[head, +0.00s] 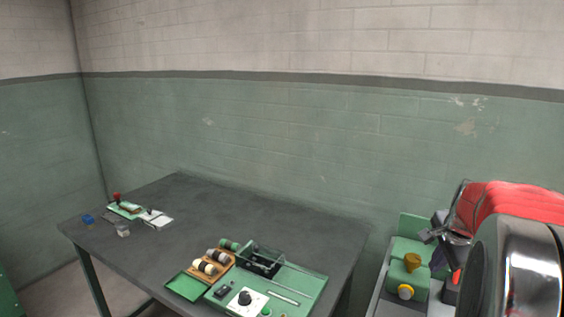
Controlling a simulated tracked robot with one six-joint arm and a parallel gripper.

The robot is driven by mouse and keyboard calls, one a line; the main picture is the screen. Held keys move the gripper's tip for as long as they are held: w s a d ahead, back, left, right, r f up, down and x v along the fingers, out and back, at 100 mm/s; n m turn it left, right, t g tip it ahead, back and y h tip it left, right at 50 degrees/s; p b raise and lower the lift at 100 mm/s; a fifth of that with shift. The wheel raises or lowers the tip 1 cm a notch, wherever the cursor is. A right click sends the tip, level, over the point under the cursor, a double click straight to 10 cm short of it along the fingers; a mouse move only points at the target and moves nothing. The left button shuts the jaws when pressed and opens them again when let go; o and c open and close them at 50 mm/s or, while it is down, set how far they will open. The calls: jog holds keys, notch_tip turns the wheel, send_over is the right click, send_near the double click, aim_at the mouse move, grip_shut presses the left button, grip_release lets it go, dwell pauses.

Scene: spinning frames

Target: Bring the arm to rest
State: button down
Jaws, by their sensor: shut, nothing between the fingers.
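My arm, with a red cover and a chrome joint, fills the lower right of the head view. My gripper (428,236) shows as a small dark and metal shape at the left end of the arm. It is shut and empty. Part of the machine is hidden behind my arm.
A dark table (240,215) stands left of my arm. A green device (305,288) with a white dial plate and a wooden rack of spools (210,268) sit at its front. A small green-and-white device (125,209) and a blue piece (88,218) lie far left. The table's middle is clear.

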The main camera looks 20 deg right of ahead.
jog(key=s+a+n+y, duration=0.1)
jog(key=s+a+n, duration=0.2)
jog(key=a+n, duration=0.4)
jog(key=s+a+n+t+y, duration=0.1)
jog(key=s+a+n, duration=0.3)
jog(key=a, duration=1.6)
jog(key=s+a+r+n, duration=0.1)
jog(key=s+a+n, duration=0.2)
jog(key=a+n, duration=0.7)
jog(key=a, duration=0.4)
jog(key=shift+s+a+n+y, duration=0.15)
jog(key=shift+s+n+y, duration=0.15)
jog(key=shift+s+y, duration=0.1)
